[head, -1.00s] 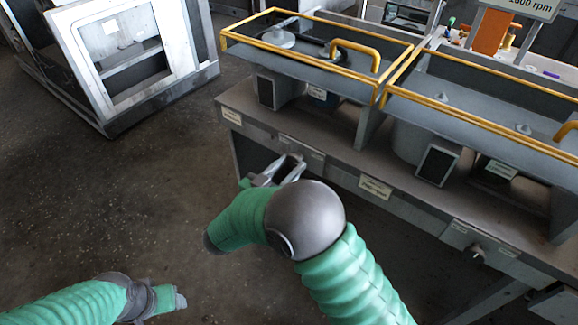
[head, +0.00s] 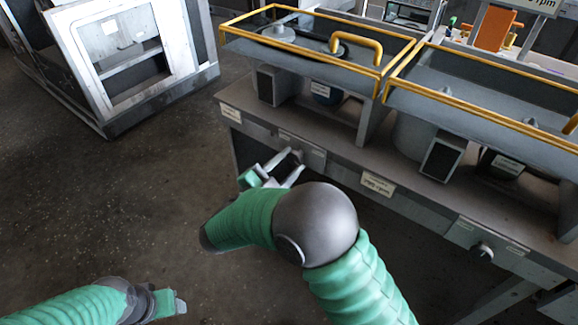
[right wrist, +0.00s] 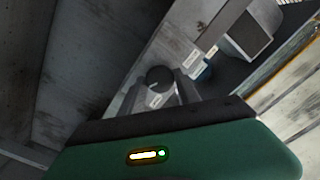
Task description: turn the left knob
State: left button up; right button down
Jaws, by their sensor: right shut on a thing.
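The left knob (right wrist: 160,77) shows as a dark round end between my finger tips in the right wrist view. It sits on a small labelled plate on the bench front. In the head view the knob is mostly hidden by the fingers. My right gripper (head: 288,164) is at that plate, shut on the left knob, and it also shows in the right wrist view (right wrist: 162,92). My left gripper (head: 176,302) hangs low at the left over the floor, away from the bench; its jaw opening cannot be made out.
A second knob (head: 482,250) is on the bench front to the right. The grey bench (head: 345,165) carries blower housings with yellow rails (head: 335,63) above. A white-framed cabinet (head: 128,60) stands at the back left. The floor (head: 130,190) between is clear.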

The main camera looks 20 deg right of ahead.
jog(key=shift+a+f+m, duration=0.1)
jog(key=shift+f+m, duration=0.15)
jog(key=shift+m, duration=0.25)
jog(key=c, duration=1.1)
grip_release()
jog(key=shift+o, duration=1.1)
jog(key=shift+r, duration=0.15)
